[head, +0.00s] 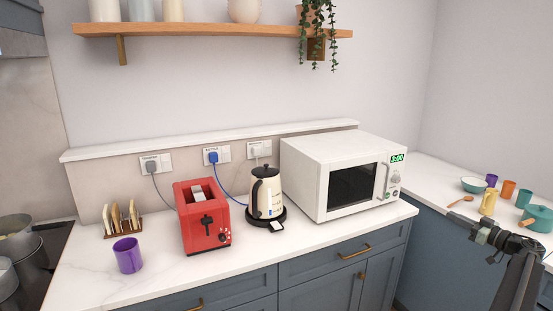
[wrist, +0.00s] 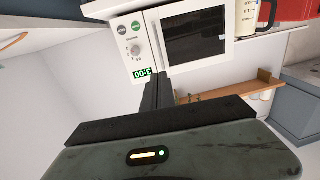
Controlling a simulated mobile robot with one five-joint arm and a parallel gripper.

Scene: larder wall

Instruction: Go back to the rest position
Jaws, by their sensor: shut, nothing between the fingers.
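My gripper (head: 493,232) is at the right of the head view, held out at the end of my dark arm in front of the right-hand counter. It appears clear of the things there. In the wrist view my gripper (wrist: 158,92) shows its dark fingers together, with nothing between them. The wrist picture is upside down. The white microwave (head: 315,164) stands on the main counter, left of my gripper in the head view. It also shows at the top of the wrist view (wrist: 150,25), behind the fingertips.
A red toaster (head: 207,230), cream kettle (head: 265,193), purple mug (head: 128,256) and toast rack (head: 121,220) stand on the main counter. A teal pot (head: 538,218), yellow mug (head: 488,202) and bowl (head: 473,184) stand near my gripper. A wooden shelf (head: 200,29) hangs above.

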